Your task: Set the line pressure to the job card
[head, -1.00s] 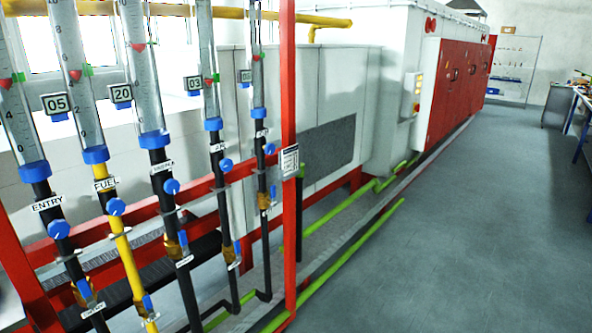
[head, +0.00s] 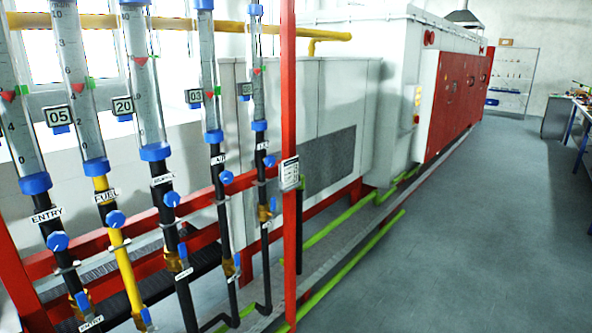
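Several clear flow tubes with blue collars stand in a row on a red frame at the left of the head view. The one labelled ENTRY (head: 48,215) is at far left, then the FUEL tube (head: 107,196) on a yellow pipe. Red floats and green markers show inside or beside the tubes. Each line has a round blue knob, such as the ENTRY knob (head: 57,242) and the FUEL knob (head: 116,219). Number tags read 05 (head: 59,117), 20 (head: 123,106) and 03 (head: 194,97). A small card (head: 289,173) hangs on the red post; its text is too small to read. Neither gripper shows.
A long grey and white machine with red doors (head: 457,95) runs away behind the tubes. Green pipes (head: 350,258) lie low along its side. The grey floor (head: 480,230) at right is clear. A workbench (head: 580,115) stands at the far right.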

